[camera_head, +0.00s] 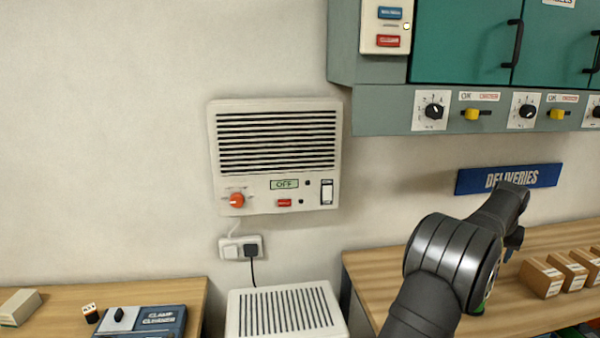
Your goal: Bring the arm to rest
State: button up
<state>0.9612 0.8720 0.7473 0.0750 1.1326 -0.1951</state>
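My arm (445,262) reaches up from the bottom right of the head view, over the right bench. It bends at a thick dark joint, and its far part points to the upper right. The far end (514,238) is near the blue "DELIVERIES" sign (475,181) as seen in the picture. Its fingers cannot be made out, so I cannot tell whether my gripper is open or shut. I see nothing held.
A white wall unit (327,150) reads "OFF". A vented white box (236,325) stands below it. Green cabinets (462,40) with knobs hang upper right. Cardboard boxes (541,280) stand on the right bench (362,262). A "CLAMP CLEANER" device (140,325) sits on the left bench (75,300).

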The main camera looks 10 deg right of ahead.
jog(key=shift+r, duration=0.45)
